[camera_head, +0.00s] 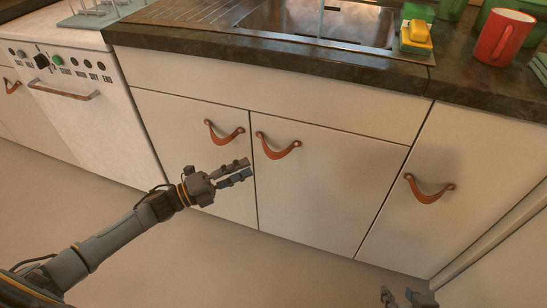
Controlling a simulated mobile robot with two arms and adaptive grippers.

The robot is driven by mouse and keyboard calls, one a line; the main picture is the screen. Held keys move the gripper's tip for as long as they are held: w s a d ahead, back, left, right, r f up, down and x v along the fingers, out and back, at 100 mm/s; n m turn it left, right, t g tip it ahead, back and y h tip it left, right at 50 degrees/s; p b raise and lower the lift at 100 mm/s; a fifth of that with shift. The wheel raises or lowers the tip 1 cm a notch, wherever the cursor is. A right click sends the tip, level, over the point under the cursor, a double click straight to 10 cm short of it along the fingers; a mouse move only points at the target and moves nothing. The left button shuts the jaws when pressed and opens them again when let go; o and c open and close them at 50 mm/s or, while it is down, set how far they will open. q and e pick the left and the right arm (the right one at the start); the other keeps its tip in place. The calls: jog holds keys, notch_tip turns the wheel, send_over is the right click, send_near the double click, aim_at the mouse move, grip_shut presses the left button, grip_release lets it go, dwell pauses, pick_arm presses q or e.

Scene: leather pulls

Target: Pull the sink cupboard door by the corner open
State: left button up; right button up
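Two white sink cupboard doors stand side by side under the sink: the left door (180,135) and the right door (325,190), the one nearer the corner. Both look shut. The left door has a reddish-brown leather pull (225,137) at its upper right; the right door has a similar pull (279,151) at its upper left. My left gripper (250,168) is in front of the doors near their shared edge, just below the two pulls. Its fingers look slightly apart, with nothing between them. My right gripper (408,298) shows at the bottom edge, fingers apart and empty.
Another white cupboard front (455,160) with a leather pull (430,190) stands to the right. A dark worktop (270,65) holds the sink (320,20), a sponge (417,35) and a red mug (500,37). The floor (200,265) is clear.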

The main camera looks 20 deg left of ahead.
aim_at(274, 156)
pick_arm(q)
jog(key=x, duration=0.9)
jog(key=shift+w+d+b, duration=0.25)
jog(key=shift+w+b, duration=0.05)
jog(key=shift+b, duration=0.1)
pick_arm(e)
jog(key=w+r+t, duration=0.1)
jog(key=w, duration=0.1)
jog(key=w+a+r+t, duration=0.1)
jog(key=r, duration=0.1)
jog(key=shift+w+a+t+y, duration=0.2)
jog(key=shift+w+t+y, duration=0.2)
pick_arm(q)
jog(key=shift+c, duration=0.4)
grip_shut()
pick_arm(e)
jog(key=shift+f, duration=0.1)
